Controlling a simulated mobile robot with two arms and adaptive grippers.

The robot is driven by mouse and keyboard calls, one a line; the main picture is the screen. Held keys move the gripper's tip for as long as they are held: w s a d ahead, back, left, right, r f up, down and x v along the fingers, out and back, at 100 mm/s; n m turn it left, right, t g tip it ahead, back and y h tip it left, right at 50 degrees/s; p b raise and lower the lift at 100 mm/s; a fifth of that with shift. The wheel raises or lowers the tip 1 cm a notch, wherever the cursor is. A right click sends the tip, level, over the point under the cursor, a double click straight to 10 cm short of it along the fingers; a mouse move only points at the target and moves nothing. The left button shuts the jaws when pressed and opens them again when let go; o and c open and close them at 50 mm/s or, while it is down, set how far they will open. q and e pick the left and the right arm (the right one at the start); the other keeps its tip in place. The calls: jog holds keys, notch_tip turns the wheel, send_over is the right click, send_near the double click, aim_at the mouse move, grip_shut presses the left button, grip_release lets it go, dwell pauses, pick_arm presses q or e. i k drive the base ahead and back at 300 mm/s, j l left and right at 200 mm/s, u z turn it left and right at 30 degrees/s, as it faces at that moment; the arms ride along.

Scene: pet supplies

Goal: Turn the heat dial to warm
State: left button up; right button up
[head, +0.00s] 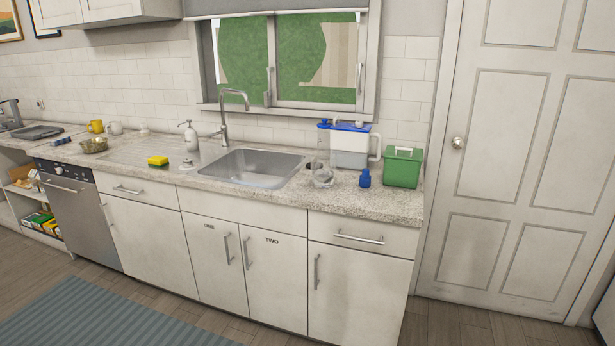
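I cannot make out a clearly marked heat dial. Neither of my grippers is in view.
A striped rug (110,315) lies on the floor. A closed door (520,150) is at right.

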aim_at(187, 163)
jog(key=i+u, duration=0.5)
jog(key=i+l+u, duration=0.25)
jog(key=i+u, duration=0.2)
jog(key=i, duration=0.15)
jog(key=i+j+z, duration=0.1)
jog(key=z, duration=0.35)
jog(key=i+j+z, duration=0.2)
jog(key=z, duration=0.2)
